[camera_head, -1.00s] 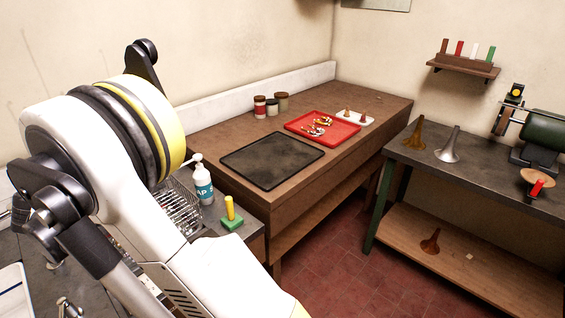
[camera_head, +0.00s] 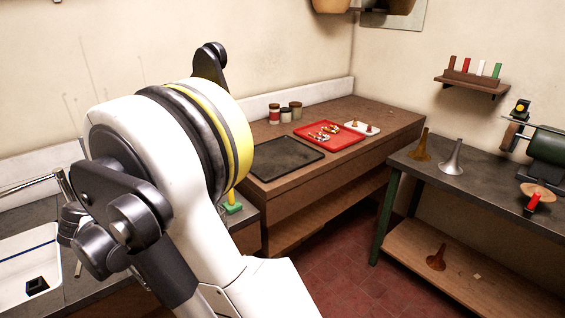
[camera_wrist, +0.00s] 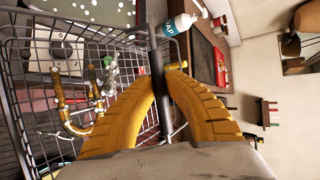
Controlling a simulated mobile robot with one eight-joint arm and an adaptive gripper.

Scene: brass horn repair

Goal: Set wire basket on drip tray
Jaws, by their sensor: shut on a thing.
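The wire basket (camera_wrist: 95,50) is a grey mesh basket holding several brass and silvery parts (camera_wrist: 75,105). It fills the left of the wrist view and looks tilted there. My gripper (camera_wrist: 160,72) has its yellow fingers shut on a dark upright bar at the basket's right side, which seems to be its handle. In the head view my arm hides the basket and the gripper. A flat, dark rimmed tray (camera_head: 286,158), apparently the drip tray, lies empty on the brown bench beyond my arm.
The brown bench (camera_head: 345,170) also bears a red tray (camera_head: 330,135) with small parts and several jars (camera_head: 285,112). A soap bottle (camera_wrist: 180,25) stands close beyond the basket. A white basin (camera_head: 25,255) is at the left. A dark bench (camera_head: 480,185) with horns stands right.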

